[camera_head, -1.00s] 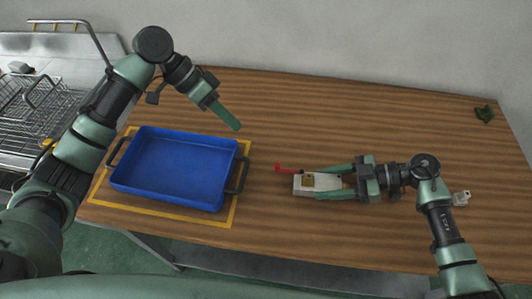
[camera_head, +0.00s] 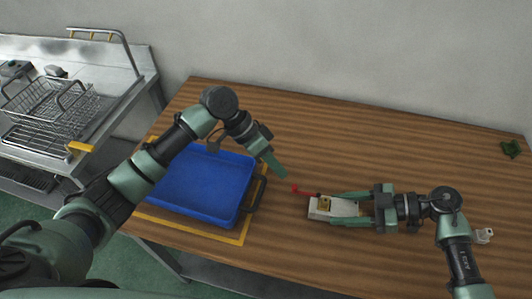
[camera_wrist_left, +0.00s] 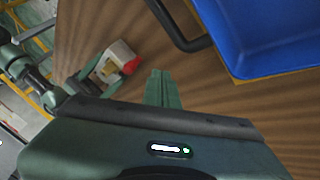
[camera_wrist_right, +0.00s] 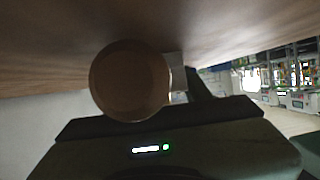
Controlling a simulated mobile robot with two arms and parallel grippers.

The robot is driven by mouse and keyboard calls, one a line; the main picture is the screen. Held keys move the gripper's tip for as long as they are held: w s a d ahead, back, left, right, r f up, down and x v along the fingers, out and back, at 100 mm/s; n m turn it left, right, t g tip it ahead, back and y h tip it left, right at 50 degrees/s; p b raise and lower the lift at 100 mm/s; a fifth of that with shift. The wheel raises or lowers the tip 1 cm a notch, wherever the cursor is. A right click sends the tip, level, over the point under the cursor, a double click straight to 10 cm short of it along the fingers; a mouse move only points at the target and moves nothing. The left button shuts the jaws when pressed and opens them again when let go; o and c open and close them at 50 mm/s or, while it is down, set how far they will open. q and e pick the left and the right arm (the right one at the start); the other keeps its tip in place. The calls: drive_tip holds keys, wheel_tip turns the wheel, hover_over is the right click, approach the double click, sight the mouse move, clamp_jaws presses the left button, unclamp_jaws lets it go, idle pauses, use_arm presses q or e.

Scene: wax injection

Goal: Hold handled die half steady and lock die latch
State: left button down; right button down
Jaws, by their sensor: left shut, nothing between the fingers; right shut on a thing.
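The die (camera_head: 334,206) is a pale block with a brass-coloured part on top. It lies on the wooden table, right of the blue tray. A red latch (camera_head: 303,190) sticks out from its left end. My right gripper (camera_head: 350,208) is shut on the die from the right. My left gripper (camera_head: 283,174) is shut and empty, up and left of the red latch and apart from it. In the left wrist view, the die (camera_wrist_left: 118,62) and red latch (camera_wrist_left: 132,66) show left of the shut fingers (camera_wrist_left: 160,88). The right wrist view shows a round brown shape (camera_wrist_right: 130,80) close up; its identity is unclear.
The blue tray (camera_head: 202,188) with dark handles stands inside a yellow outline (camera_head: 190,226) at the table's left. A small pale part (camera_head: 483,236) lies right of my right arm. A green object (camera_head: 511,148) lies at the far right. The table's back middle is clear.

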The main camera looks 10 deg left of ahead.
use_arm(q)
drive_tip(key=shift+s+d, duration=0.95)
drive_tip(key=shift+d, duration=0.1)
